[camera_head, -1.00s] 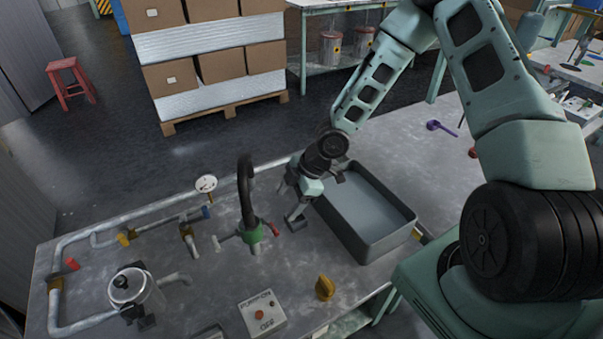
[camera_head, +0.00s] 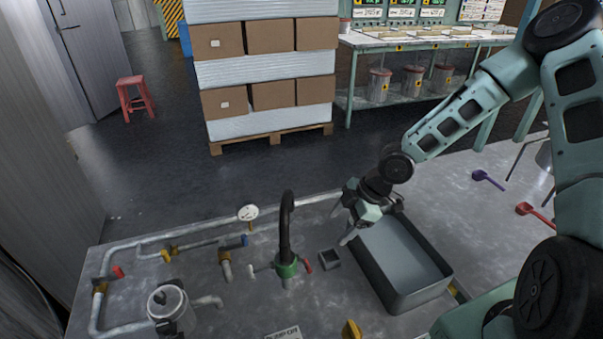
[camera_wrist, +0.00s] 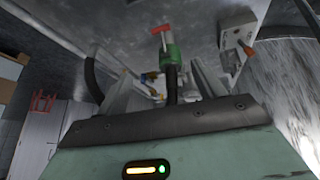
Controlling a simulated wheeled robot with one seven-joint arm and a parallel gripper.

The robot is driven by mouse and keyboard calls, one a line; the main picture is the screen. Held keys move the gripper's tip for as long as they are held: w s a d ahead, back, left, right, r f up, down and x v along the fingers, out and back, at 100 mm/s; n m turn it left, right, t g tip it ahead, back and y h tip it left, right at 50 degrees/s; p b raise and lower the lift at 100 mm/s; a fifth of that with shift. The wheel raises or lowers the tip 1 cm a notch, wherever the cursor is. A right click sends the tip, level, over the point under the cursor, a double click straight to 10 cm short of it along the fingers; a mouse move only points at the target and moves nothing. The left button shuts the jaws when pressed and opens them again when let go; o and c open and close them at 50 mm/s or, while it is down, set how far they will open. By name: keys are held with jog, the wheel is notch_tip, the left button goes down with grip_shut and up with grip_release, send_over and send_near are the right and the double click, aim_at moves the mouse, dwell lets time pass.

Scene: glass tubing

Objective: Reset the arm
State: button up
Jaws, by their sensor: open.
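My gripper (camera_head: 341,226) is open and empty. It hangs over the table at the far left corner of the grey tray (camera_head: 425,292), with its fingers pointing down and to the left. My arm reaches in from the right side of the head view. In the wrist view the two fingers of my gripper (camera_wrist: 163,88) stand apart, and the green valve body (camera_wrist: 171,55) with its red handle shows between and beyond them.
A black curved spout on a green base (camera_head: 287,268) stands left of my gripper. A small dark square piece (camera_head: 329,259) lies on the table (camera_head: 235,305) below. Purple (camera_head: 488,180) and red (camera_head: 535,214) items lie at right.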

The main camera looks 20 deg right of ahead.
jog(key=s+a+r+m+h, duration=0.1)
jog(key=s+a+r+m, duration=0.2)
jog(key=s+r, duration=0.4)
jog(key=s+a+r+m+g+h, duration=0.1)
jog(key=s+a+r+m+h, duration=0.1)
jog(key=s+a+r, duration=0.4)
jog(key=s+a+r+m+h, duration=0.1)
jog(key=s+a+r+m, duration=0.2)
jog(key=s+a+r, duration=0.2)
jog(key=s+r, duration=0.3)
jog(key=s, duration=0.3)
jog(key=shift+s+m+g+h, duration=0.15)
jog(key=shift+m+g+h, duration=0.15)
jog(key=shift+g+h, duration=0.1)
jog(key=shift+a+r, duration=0.1)
